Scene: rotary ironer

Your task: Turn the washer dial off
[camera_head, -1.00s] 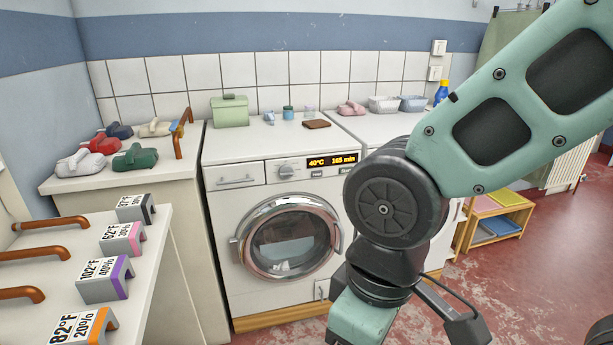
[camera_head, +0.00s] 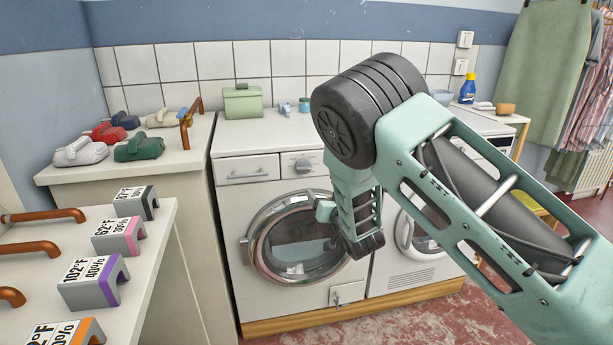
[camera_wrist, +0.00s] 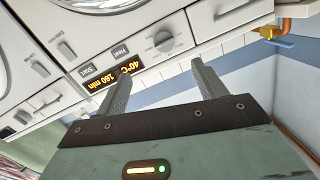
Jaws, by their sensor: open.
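The washer dial (camera_head: 303,164) is a round silver knob on the upper front panel of the white washer (camera_head: 228,210). In the wrist view, which looks tilted and upside down, the dial (camera_wrist: 164,41) shows beyond my fingertips, roughly between them. Beside it is the lit display (camera_wrist: 118,76) with 40°C and a minutes figure. My gripper (camera_wrist: 161,68) is open, with two grey fingers apart and nothing between them. They look clear of the dial. In the head view my arm hides the display and the panel's right part, and my fingers cannot be made out clearly.
The washer's round door (camera_head: 262,245) is shut. A second white machine (camera_head: 405,275) stands to its right. A counter with slippers (camera_head: 140,147) is at left. Nearer are labelled grey brackets (camera_head: 92,283) and copper handles. A green box (camera_head: 243,103) stands on the washer.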

